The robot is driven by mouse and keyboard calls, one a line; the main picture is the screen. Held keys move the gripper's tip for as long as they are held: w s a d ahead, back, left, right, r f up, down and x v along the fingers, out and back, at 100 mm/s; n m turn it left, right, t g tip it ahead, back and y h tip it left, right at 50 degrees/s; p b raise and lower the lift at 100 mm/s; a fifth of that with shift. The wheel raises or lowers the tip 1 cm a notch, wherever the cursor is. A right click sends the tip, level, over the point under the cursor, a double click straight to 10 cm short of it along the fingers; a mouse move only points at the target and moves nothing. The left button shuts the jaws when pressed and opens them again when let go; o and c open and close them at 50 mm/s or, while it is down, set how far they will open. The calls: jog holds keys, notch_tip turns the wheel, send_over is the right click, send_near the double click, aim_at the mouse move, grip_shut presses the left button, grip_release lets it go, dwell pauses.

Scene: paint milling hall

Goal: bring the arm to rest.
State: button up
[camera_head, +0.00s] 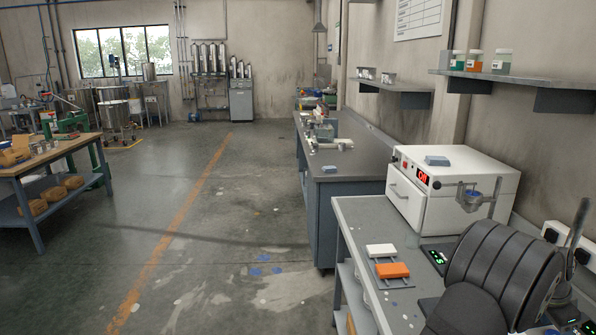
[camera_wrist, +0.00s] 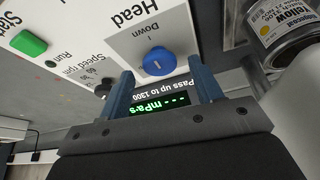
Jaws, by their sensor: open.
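My gripper (camera_wrist: 161,86) shows in the wrist view with two blue fingers spread apart and nothing held between them. Beyond the fingers is a pale instrument panel (camera_wrist: 185,35), seen upside down. A blue round knob (camera_wrist: 158,62) under the word "Head" appears between the fingertips; I cannot tell whether they touch it. A green display (camera_wrist: 158,106) reading dashes and "mPa·s" shows between the fingers. In the head view a large dark ribbed shape, apparently my arm, fills the lower right; my gripper cannot be made out there.
A green button (camera_wrist: 29,43) and a black speed knob (camera_wrist: 103,88) sit on the panel. A can (camera_wrist: 284,30) with a yellow-marked label stands beside it. White (camera_head: 381,250) and orange (camera_head: 393,270) blocks lie nearby.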

jog(key=v, duration=1.7)
jog(key=x, duration=1.7)
jog(key=shift+f, duration=0.2)
jog(key=shift+d+f, duration=0.25)
jog(key=shift+f, duration=0.1)
jog(key=n, duration=0.1)
jog(key=n+t, duration=0.1)
jog(key=shift+s+r+n, duration=0.1)
jog(key=shift+s+n, duration=0.1)
jog(key=shift+n, duration=0.1)
jog(key=shift+s+n+t+y, duration=0.15)
jog(key=shift+n+t, duration=0.25)
jog(key=shift+n, duration=0.7)
jog(key=shift+n+t+y, duration=0.15)
jog(key=shift+n+t, duration=0.25)
jog(key=shift+n, duration=0.7)
jog(key=shift+s+d+n+t+y, duration=0.1)
jog(key=shift+n+t+y, duration=0.25)
jog(key=shift+n, duration=0.85)
jog(key=shift+d+n+t+y, duration=0.1)
jog(key=shift+n+t+y, duration=0.25)
jog(key=shift+n, duration=0.85)
jog(key=shift+s+a+r, duration=0.1)
jog(key=shift+r, duration=0.15)
jog(key=shift+v, duration=1.1)
